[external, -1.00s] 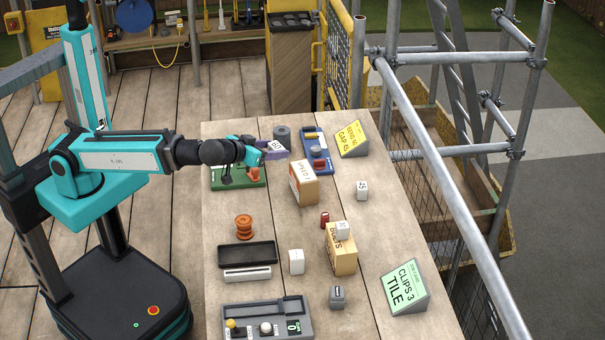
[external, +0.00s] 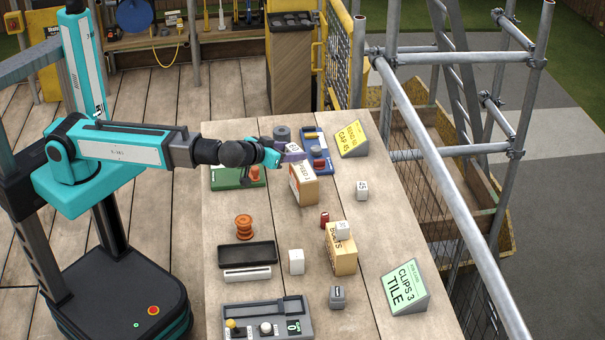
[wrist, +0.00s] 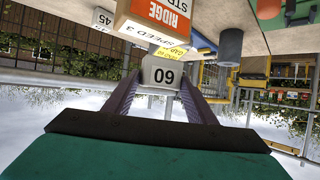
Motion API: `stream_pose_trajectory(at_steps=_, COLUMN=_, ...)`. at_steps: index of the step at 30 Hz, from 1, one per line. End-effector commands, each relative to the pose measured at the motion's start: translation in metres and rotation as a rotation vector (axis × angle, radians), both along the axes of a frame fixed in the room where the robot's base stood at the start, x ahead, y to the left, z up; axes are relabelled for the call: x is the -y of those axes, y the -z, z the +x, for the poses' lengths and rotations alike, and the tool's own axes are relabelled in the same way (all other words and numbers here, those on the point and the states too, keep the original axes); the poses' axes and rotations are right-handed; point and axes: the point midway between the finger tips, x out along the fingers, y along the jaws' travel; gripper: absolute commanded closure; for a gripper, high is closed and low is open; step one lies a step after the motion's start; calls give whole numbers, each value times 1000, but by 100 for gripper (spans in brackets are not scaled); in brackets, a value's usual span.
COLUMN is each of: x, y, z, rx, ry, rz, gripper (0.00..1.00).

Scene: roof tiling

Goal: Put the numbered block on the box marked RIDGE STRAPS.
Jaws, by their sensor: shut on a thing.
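My gripper (external: 282,156) is shut on a pale grey numbered block (external: 293,147), held at the far part of the table. In the wrist view the block (wrist: 161,76) sits between the two purple fingers, and its number reads 09 as pictured. The box marked RIDGE STRAPS (external: 305,189) is tan with an orange-and-white label and stands on the table close to the gripper. In the wrist view, which looks inverted, the box (wrist: 125,17) is just beyond the block. The block looks higher than the box; I cannot tell whether they touch.
A blue tray (external: 326,160) and a grey cylinder (external: 281,133) are behind the gripper; a green tray (external: 226,180) is below the arm. A block marked 45 (external: 362,190) is to the right. The BOLTS box (external: 343,262) carries another block. Scaffold tubes (external: 450,185) edge the right side.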

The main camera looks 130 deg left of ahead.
Motion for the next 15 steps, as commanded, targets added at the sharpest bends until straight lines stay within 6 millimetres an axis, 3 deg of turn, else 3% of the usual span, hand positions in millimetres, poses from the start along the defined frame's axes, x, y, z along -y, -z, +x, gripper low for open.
stream_pose_trajectory(at_steps=6, x=-13, y=0, z=20, rx=-1, ry=0, rz=0, gripper=72)
stream_pose_trajectory(at_steps=15, x=-17, y=3, z=24, rx=0, ry=0, rz=1, gripper=72)
